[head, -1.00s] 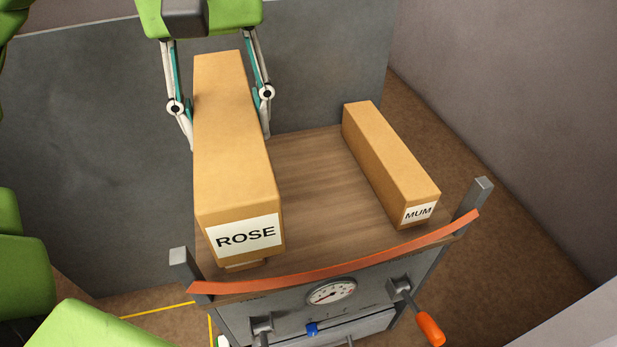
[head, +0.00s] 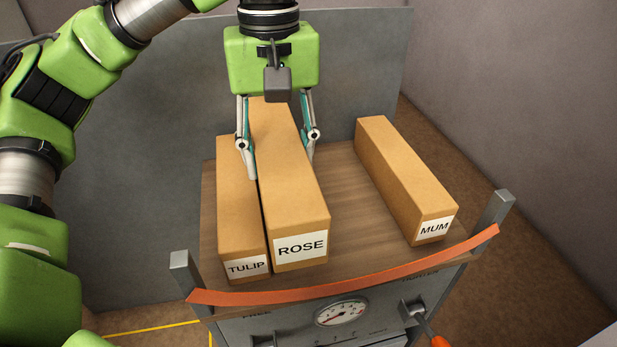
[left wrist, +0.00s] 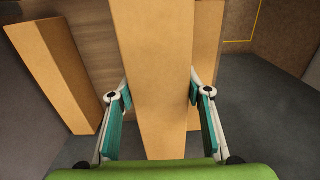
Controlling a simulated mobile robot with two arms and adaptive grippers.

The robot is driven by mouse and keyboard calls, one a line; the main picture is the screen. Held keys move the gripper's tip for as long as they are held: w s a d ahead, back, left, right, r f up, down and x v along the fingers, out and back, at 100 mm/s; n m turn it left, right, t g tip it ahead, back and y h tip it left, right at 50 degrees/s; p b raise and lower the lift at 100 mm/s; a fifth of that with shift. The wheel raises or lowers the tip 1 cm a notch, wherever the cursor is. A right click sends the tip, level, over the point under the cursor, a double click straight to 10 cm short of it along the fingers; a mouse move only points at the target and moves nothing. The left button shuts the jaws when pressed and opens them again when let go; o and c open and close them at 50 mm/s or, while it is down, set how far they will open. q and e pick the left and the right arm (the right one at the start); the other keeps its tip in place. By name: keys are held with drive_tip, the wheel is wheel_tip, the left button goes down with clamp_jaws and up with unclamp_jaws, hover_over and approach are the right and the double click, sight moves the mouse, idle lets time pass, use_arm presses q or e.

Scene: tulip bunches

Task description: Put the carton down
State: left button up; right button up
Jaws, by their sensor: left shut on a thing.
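The carton labelled ROSE (head: 290,190) is between the fingers of my left gripper (head: 280,150), which is shut on it. It is over the wooden deck, right beside the TULIP carton (head: 238,205) and partly hiding it. I cannot tell whether its underside touches the deck. In the left wrist view, the ROSE carton (left wrist: 160,75) runs between the teal finger pads of my left gripper (left wrist: 158,105). The TULIP carton (left wrist: 206,60) shows behind it. My right gripper is not in view.
The MUM carton (head: 400,180) stands on the right of the wooden deck (head: 345,205), with bare deck between it and ROSE. An orange strap (head: 350,278) spans the front between grey posts (head: 183,272). A grey panel (head: 150,150) stands behind.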

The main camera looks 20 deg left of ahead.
use_arm(q)
drive_tip(key=w+f+p, duration=0.1)
drive_tip(key=w+f, duration=0.1)
drive_tip(key=f, duration=0.1)
drive_tip(key=w+d+f+p, duration=0.1)
drive_tip(key=w+f, duration=0.2)
drive_tip(key=w+f+p, duration=0.2)
drive_tip(key=f, duration=0.1)
drive_tip(key=shift+w+d+f, duration=0.15)
drive_tip(key=shift+w+f, duration=0.05)
drive_tip(key=shift+f, duration=0.3)
drive_tip(key=shift+s+f, duration=0.1)
drive_tip(key=shift+f, duration=0.05)
drive_tip(key=o, duration=1.6)
